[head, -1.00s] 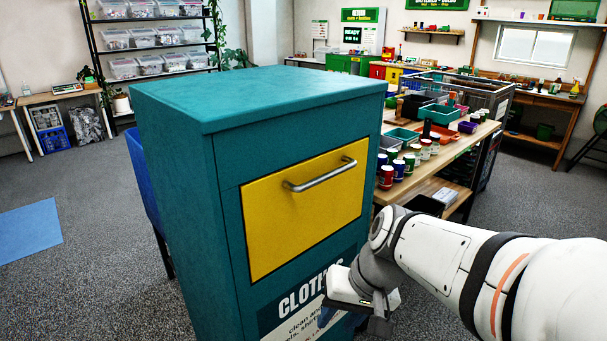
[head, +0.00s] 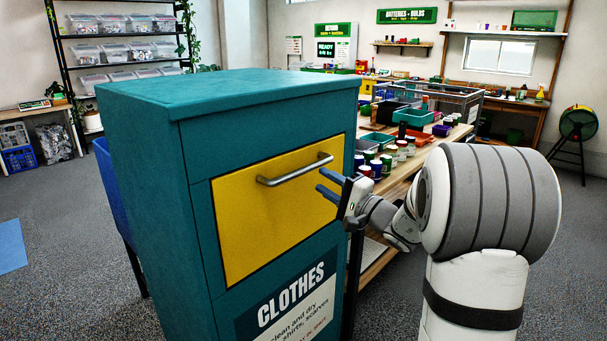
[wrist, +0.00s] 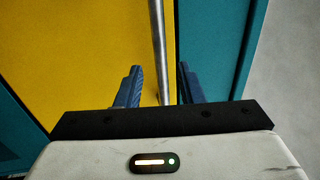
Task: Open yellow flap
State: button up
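The yellow flap (head: 268,222) is shut flush in the front of the teal clothes bin (head: 150,180). Its grey bar handle (head: 295,171) runs along the flap's upper part. My gripper (head: 327,184) is open, with its two blue fingers pointing at the flap just below the handle's right end. In the wrist view, the fingers (wrist: 160,85) stand apart on either side of the handle bar (wrist: 160,50) as seen from the wrist. The yellow flap (wrist: 80,50) fills much of that view. I cannot tell whether the bar lies between the fingers in depth.
A wooden table (head: 395,190) with jars, trays and a wire basket stands behind and right of the bin. A blue container (head: 112,190) is on the bin's left. A shelf with clear boxes (head: 125,50) stands at the back left.

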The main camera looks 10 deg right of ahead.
aim_at(308, 171)
jog(key=p+x, duration=0.1)
jog(key=x, duration=0.6)
jog(key=shift+w+a+r, duration=0.1)
jog(key=shift+a, duration=0.05)
grip_shut()
